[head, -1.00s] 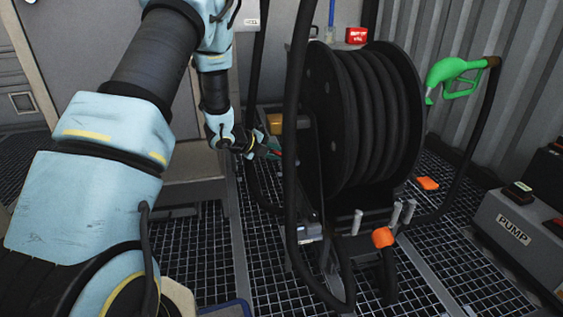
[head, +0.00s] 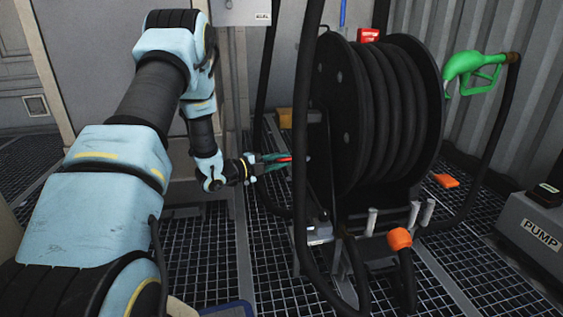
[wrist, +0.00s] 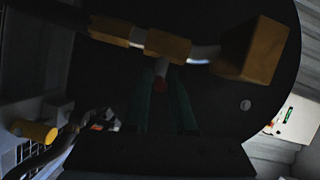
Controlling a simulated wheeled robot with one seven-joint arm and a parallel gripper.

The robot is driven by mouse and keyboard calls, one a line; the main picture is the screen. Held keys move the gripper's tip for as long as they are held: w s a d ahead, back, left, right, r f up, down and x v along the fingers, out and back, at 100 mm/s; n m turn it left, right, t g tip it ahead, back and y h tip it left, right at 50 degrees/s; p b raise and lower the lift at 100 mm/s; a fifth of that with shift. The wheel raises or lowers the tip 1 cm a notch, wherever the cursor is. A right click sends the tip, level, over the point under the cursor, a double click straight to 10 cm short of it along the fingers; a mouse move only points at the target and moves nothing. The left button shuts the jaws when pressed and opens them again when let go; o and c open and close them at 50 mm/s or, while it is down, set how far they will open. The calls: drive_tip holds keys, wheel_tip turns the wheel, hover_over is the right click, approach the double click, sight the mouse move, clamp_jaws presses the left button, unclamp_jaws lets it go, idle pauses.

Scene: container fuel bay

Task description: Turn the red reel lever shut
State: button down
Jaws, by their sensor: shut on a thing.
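The red reel lever (head: 286,158) shows as a small red piece at the left side of the black hose reel (head: 372,115). My gripper (head: 279,160), with teal fingers, reaches it from the left and is shut on it. In the dark wrist view the lever's pale red end (wrist: 161,68) lies between the fingertips (wrist: 163,88). The rest of the lever is hidden or lost in shadow, so its angle is hard to tell.
A black hose (head: 300,120) hangs just right of my gripper. A green nozzle (head: 473,73) hangs at the right. Yellow fittings on a pipe (wrist: 168,46) sit close above my fingers. A grey PUMP box (head: 535,232) stands at far right.

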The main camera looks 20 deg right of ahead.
drive_tip(key=shift+s+d+r, duration=0.1)
drive_tip(key=shift+d, duration=0.2)
drive_tip(key=c, duration=1.1)
unclamp_jaws()
drive_tip(key=o, duration=0.3)
drive_tip(key=shift+a, duration=0.1)
drive_tip(key=shift+o, duration=0.2)
drive_tip(key=p+v, duration=0.3)
drive_tip(key=v, duration=0.7)
drive_tip(key=shift+a+p, duration=0.4)
drive_tip(key=shift+a, duration=0.05)
